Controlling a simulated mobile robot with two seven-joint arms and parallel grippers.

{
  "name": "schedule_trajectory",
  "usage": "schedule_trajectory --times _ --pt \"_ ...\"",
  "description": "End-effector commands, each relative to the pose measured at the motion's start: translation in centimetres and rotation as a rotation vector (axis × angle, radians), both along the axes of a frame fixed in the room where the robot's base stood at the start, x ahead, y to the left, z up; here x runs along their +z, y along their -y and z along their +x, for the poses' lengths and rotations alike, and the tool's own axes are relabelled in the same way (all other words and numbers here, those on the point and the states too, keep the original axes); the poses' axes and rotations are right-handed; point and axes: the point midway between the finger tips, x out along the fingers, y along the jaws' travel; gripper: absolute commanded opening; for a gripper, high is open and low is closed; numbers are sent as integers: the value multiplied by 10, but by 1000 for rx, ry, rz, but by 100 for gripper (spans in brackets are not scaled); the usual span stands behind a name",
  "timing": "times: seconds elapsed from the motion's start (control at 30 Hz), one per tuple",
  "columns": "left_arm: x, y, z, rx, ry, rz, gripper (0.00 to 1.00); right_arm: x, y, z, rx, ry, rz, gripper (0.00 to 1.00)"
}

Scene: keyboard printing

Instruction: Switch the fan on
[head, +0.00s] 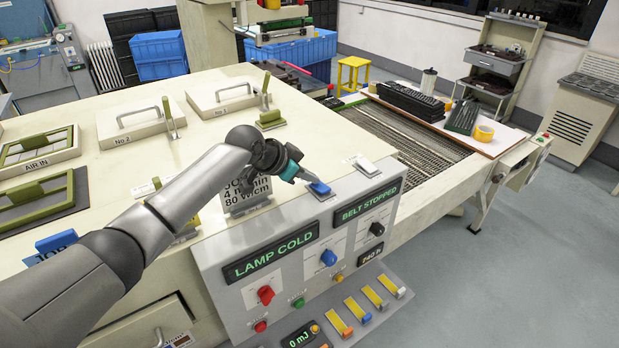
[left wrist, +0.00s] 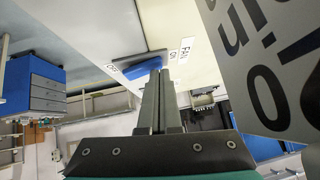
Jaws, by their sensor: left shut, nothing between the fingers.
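The blue fan rocker switch (head: 319,187) sits in a dark frame on the top ledge of the grey control panel (head: 225,265). In the left wrist view the blue rocker (left wrist: 143,68) lies between an OFF label and a FAN ON label. My left gripper (head: 303,178) is shut and empty, its tips right at the rocker. In the left wrist view the shut fingers (left wrist: 160,95) cover part of the rocker on the ON side. I cannot tell whether they touch it or which way it is tipped. My right gripper is not in view.
A pale rocker switch (head: 367,166) stands farther right on the same ledge. The panel front has several knobs and sliders, with displays reading LAMP COLD (head: 271,252) and BELT STOPPED (head: 368,200). A printed card (head: 246,196) stands just behind my gripper.

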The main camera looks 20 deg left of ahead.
Motion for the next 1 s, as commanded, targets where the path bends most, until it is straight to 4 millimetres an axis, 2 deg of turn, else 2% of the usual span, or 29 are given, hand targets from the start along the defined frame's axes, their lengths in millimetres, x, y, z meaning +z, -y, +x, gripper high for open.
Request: schedule_trajectory --times 0.2,0.4,0.8,0.93,1.0 --pt "4 5 -3 -2 1 1 0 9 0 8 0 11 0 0" --pt "6 11 -8 -1 1 0 0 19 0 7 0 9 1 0" --pt "6 12 -9 0 2 1 0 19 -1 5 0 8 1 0" --pt "16 13 -6 0 4 0 0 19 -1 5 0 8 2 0" --pt "28 13 -2 2 7 0 0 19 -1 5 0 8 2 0"
